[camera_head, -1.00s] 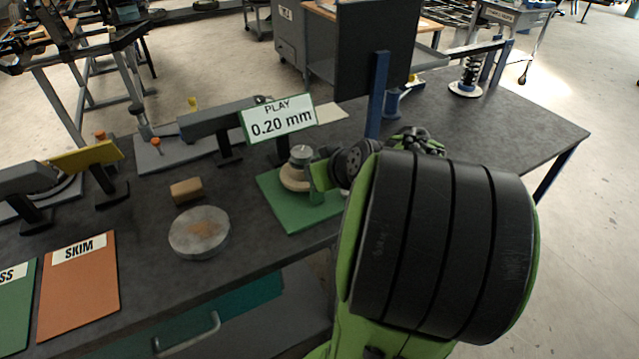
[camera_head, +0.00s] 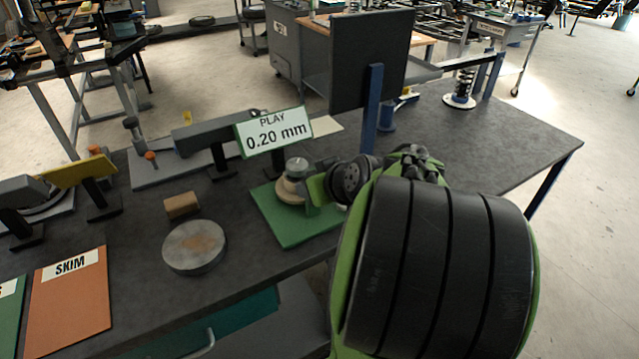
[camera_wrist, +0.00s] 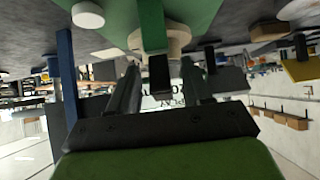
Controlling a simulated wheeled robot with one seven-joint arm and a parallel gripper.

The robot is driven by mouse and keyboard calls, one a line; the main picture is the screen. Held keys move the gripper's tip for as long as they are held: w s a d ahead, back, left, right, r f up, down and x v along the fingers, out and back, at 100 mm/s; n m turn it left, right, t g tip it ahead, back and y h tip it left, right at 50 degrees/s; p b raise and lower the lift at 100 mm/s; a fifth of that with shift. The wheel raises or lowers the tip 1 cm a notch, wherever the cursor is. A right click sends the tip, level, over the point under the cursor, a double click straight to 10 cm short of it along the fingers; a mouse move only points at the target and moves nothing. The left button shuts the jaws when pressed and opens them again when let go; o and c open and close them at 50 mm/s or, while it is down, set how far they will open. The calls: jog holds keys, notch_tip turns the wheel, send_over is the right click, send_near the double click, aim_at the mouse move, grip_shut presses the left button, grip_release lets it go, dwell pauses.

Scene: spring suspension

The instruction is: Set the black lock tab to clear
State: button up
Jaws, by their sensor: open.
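A green fixture plate (camera_head: 292,231) lies on the bench and carries a stacked round part (camera_head: 293,185), beige below and grey metal on top. A green upright (camera_head: 315,190) stands beside it, close to my arm. In the wrist view, which looks upside down, the green upright (camera_wrist: 152,24) and the beige part (camera_wrist: 174,40) show ahead of my gripper (camera_wrist: 160,82). A small black block (camera_wrist: 159,76), apparently the lock tab, shows between my two open fingers; I cannot tell whether they touch it. In the head view my arm hides the fingers and the tab.
A sign (camera_head: 273,132) reading "PLAY 0.20 mm" stands behind the fixture. A dark panel (camera_head: 370,60) on a blue post rises behind my arm. A round metal disc (camera_head: 194,247), a brown block (camera_head: 181,205) and an orange SKIM mat (camera_head: 70,300) lie left. The right bench end is mostly clear.

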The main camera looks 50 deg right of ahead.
jog(key=p+v, duration=0.4)
jog(key=v, duration=1.1)
jog(key=shift+s+r, duration=0.25)
jog(key=shift+r, duration=0.05)
jog(key=shift+a, duration=0.1)
